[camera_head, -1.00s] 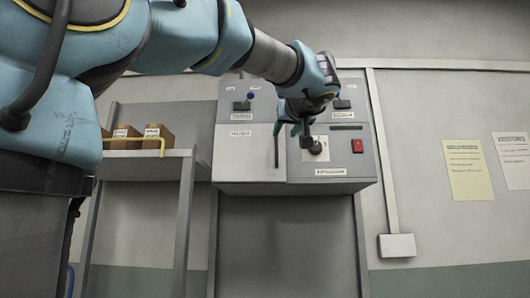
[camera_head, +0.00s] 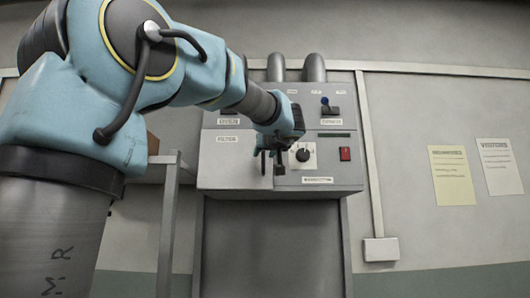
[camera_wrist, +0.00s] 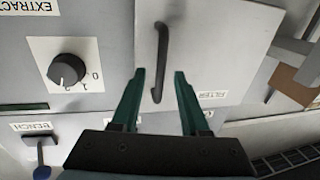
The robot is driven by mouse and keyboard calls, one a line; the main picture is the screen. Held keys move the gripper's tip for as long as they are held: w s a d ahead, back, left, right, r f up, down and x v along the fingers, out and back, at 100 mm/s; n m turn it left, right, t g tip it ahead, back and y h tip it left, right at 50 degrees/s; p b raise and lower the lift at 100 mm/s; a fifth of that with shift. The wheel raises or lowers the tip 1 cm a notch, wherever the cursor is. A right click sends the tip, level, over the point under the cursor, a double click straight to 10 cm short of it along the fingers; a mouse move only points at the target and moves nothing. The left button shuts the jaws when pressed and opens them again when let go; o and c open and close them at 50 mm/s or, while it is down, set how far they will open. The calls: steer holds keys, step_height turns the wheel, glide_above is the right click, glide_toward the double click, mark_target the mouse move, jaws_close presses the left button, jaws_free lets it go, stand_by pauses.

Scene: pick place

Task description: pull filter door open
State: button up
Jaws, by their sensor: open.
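The filter door (camera_head: 225,160) is a pale grey panel on the left of a wall cabinet and looks closed. It also shows in the wrist view (camera_wrist: 220,50). Its dark upright bar handle (camera_wrist: 161,50) stands near the door's edge on the dial side; in the head view the handle (camera_head: 263,163) is partly covered by my gripper. My gripper (camera_wrist: 160,72) is open, with green fingers. In the wrist view the fingertips lie on either side of the handle's label-side end. I cannot tell how deep the handle sits between them.
Beside the door are a black dial (camera_head: 302,155), a red switch (camera_head: 345,154) and a blue-knobbed lever (camera_head: 325,103). A shelf frame (camera_head: 168,220) stands at the left with a brown box (camera_wrist: 293,88). Two notices (camera_head: 452,175) hang on the right wall.

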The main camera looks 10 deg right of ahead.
jaws_close()
stand_by(1.3)
